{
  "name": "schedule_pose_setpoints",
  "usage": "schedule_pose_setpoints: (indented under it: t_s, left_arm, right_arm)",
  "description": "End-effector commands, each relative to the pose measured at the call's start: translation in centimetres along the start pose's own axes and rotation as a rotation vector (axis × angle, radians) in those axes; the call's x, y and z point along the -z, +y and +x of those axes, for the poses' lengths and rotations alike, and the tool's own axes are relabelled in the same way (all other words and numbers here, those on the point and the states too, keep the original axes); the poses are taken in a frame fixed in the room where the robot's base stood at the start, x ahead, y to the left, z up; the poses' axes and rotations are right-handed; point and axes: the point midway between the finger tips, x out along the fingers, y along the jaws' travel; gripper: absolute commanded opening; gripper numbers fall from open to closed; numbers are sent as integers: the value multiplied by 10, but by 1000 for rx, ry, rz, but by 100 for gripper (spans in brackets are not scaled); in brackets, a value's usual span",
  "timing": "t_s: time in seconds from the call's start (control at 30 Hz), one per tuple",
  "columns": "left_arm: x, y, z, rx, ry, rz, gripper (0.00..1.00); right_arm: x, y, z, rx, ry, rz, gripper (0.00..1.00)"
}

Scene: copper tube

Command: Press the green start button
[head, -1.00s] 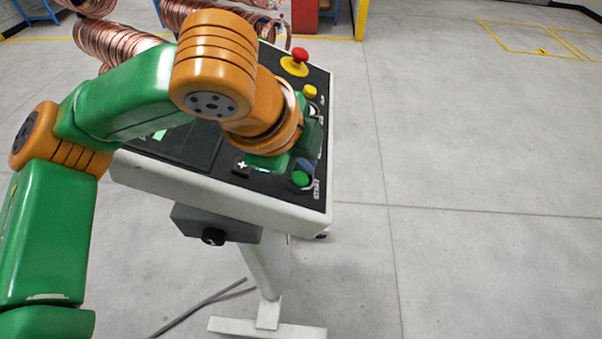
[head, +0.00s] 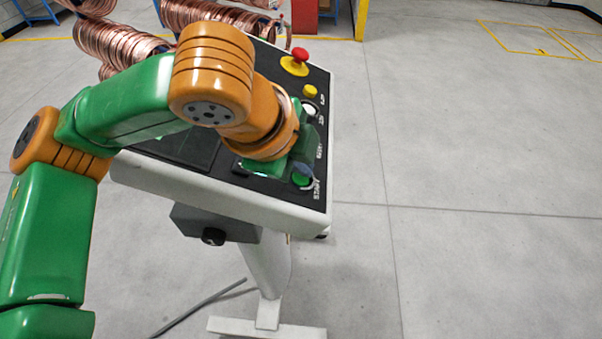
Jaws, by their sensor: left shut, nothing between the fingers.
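The green start button (head: 302,176) is on the near right corner of the black control panel (head: 319,135) in the head view. My left arm comes in from the left and reaches over the panel. My left gripper (head: 299,166) is shut and empty, its tip at the upper edge of the green button. The gripper covers part of the button, and I cannot tell whether they touch. My right gripper is not in view.
A red emergency button (head: 300,55) on a yellow base, a yellow button (head: 310,91) and a white button (head: 309,110) line the panel's right side. Copper coils (head: 115,45) stand behind. The floor to the right is clear.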

Motion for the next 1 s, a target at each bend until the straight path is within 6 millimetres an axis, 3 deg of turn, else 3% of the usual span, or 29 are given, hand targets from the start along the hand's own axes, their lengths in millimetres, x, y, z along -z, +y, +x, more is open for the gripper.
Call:
schedule_pose_setpoints:
  t_s: [1.0]
  left_arm:
    - [-5,6,8,-2,0,0,0]
  right_arm:
    - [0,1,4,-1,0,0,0]
